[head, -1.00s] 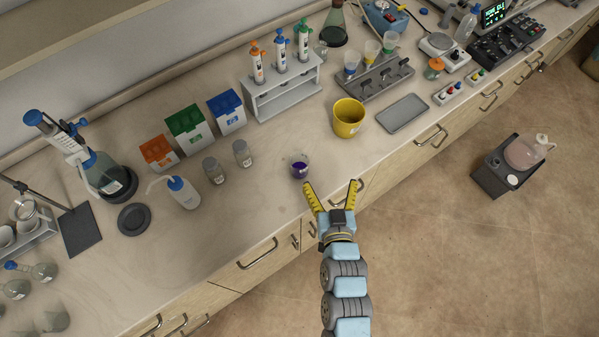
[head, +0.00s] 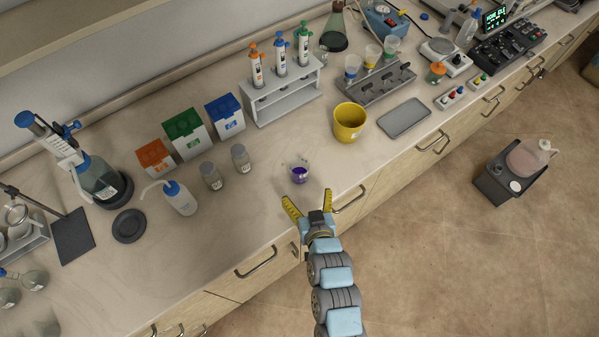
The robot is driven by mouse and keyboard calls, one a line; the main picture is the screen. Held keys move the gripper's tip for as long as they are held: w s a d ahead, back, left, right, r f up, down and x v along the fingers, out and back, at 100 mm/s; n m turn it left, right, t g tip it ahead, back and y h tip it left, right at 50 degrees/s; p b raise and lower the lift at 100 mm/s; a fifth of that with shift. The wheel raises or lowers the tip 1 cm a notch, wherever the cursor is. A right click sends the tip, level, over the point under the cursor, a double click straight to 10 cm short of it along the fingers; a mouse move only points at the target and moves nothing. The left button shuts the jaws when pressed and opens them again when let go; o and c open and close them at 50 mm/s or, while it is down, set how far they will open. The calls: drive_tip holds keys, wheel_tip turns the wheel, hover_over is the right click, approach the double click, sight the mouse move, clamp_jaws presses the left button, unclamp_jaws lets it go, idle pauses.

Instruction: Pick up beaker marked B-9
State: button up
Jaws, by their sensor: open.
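A small clear beaker with purple liquid (head: 299,173) stands upright on the bench near its front edge. I cannot read any B-9 mark on it. Two small clear glass vessels with pale labels, a left one (head: 211,177) and a right one (head: 241,159), stand further left; their labels are too small to read. My gripper (head: 307,196) is open and empty, its yellow fingers spread. It is just below the purple beaker in the picture, at the bench's front edge, with the beaker in line with the gap. The fingers appear apart from it.
A yellow bucket (head: 349,122) and a grey tray (head: 404,118) stand to the right. A white wash bottle (head: 180,198), several coloured boxes (head: 186,134) and a pipette rack (head: 284,97) stand left and behind. The bench around the purple beaker is clear.

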approach(298, 163)
drive_tip(key=shift+w+a+f, duration=0.15)
drive_tip(key=shift+w+a, duration=0.1)
drive_tip(key=shift+w, duration=0.2)
drive_tip(key=shift+w+a+f, duration=0.15)
drive_tip(key=shift+w+a, duration=0.05)
drive_tip(key=shift+w, duration=0.25)
drive_tip(key=shift+p+x, duration=0.5)
drive_tip(key=shift+x, duration=2.15)
drive_tip(key=shift+d+f, duration=0.1)
drive_tip(key=shift+d, duration=0.1)
drive_tip(key=c, duration=1.4)
